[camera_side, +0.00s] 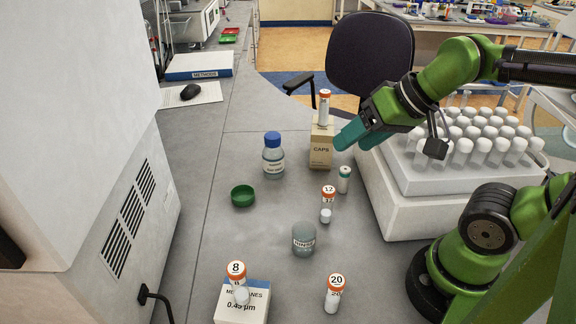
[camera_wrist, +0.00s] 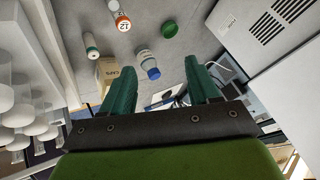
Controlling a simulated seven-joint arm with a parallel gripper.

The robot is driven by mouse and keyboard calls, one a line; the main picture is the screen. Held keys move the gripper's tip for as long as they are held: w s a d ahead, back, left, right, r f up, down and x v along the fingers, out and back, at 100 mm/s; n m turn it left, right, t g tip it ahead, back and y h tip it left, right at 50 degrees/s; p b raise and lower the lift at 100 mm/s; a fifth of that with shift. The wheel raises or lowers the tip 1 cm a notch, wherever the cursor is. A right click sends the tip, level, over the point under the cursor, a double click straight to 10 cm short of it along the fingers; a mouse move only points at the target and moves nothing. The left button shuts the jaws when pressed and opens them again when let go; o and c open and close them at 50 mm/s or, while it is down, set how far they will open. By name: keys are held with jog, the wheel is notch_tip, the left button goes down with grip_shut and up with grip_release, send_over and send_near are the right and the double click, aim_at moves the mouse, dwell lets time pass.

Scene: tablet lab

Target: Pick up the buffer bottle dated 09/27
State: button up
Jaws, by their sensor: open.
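A clear bottle with a blue cap (camera_side: 274,158) stands upright on the bench, left of the CAPS box. Its label is too small to read, so I cannot tell a date; it also shows in the wrist view (camera_wrist: 146,58). A small vial with a green and white top (camera_side: 344,178) stands to its right, its label also unreadable. No date 09/27 is legible on anything. My gripper (camera_side: 347,138) is open and empty, above the bench and just right of the CAPS box. In the wrist view its two teal fingers (camera_wrist: 159,68) are spread apart.
The CAPS box (camera_side: 320,146) carries an orange-topped vial (camera_side: 324,106). Orange-topped vials marked 12 (camera_side: 328,195), 20 (camera_side: 334,292) and 8 (camera_side: 237,272) stand nearer. A green cap (camera_side: 242,196) and grey beaker (camera_side: 303,240) are between. A white-capped tube rack (camera_side: 435,170) is right.

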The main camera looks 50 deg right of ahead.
jog(key=o, duration=0.6)
jog(key=m+g+h, duration=0.1)
jog(key=g+h, duration=0.1)
jog(key=g, duration=0.5)
send_over(273, 148)
jog(key=d, duration=0.2)
notch_tip(273, 148, down, 4)
notch_tip(273, 148, up, 2)
jog(key=w, duration=0.2)
jog(key=f, duration=1)
jog(key=shift+s+a+f, duration=0.15)
jog(key=shift+s+f, duration=0.25)
jog(key=shift+a+f, duration=0.15)
jog(key=shift+f, duration=1.3)
jog(key=shift+a+f, duration=0.1)
jog(key=shift+f, duration=1.35)
